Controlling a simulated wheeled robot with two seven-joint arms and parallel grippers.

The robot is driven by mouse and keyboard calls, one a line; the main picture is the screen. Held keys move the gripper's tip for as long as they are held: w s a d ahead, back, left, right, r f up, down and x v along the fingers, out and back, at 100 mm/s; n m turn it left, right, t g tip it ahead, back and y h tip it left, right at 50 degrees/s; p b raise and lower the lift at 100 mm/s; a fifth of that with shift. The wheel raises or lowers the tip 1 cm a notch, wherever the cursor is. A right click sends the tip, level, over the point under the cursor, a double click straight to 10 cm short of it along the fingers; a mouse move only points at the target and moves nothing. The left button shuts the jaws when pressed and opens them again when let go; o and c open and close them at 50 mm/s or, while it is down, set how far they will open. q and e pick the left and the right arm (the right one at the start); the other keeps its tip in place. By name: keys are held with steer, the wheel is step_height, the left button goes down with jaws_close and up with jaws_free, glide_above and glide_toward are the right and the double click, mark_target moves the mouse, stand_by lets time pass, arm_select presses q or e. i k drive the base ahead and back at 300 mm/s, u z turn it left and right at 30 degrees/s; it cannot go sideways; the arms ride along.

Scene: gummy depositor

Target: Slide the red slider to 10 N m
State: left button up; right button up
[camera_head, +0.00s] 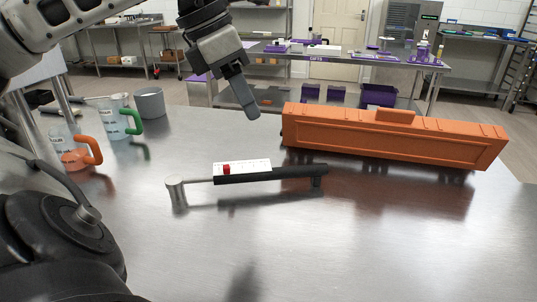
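The red slider (227,169) sits near the left end of a white scale plate (252,165) on the torque wrench. The marks on the scale are too small to read. The wrench (270,174) lies across the steel table, with a metal cylinder head (176,190) at its left end and a black handle to the right. My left gripper (249,108) hangs above and behind the wrench, apart from it, pointing down. Its fingers are seen nearly edge-on, so their opening does not show. My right gripper is not in view.
A long orange case (390,140) stands behind the wrench to the right. A measuring jug with an orange handle (80,155), one with a green handle (122,120) and a grey cup (149,102) stand at left. The front right table is clear.

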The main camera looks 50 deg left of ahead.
mark_target(226, 168)
steer(key=z, duration=1.95)
steer(key=k, duration=0.65)
steer(key=u, duration=1.7)
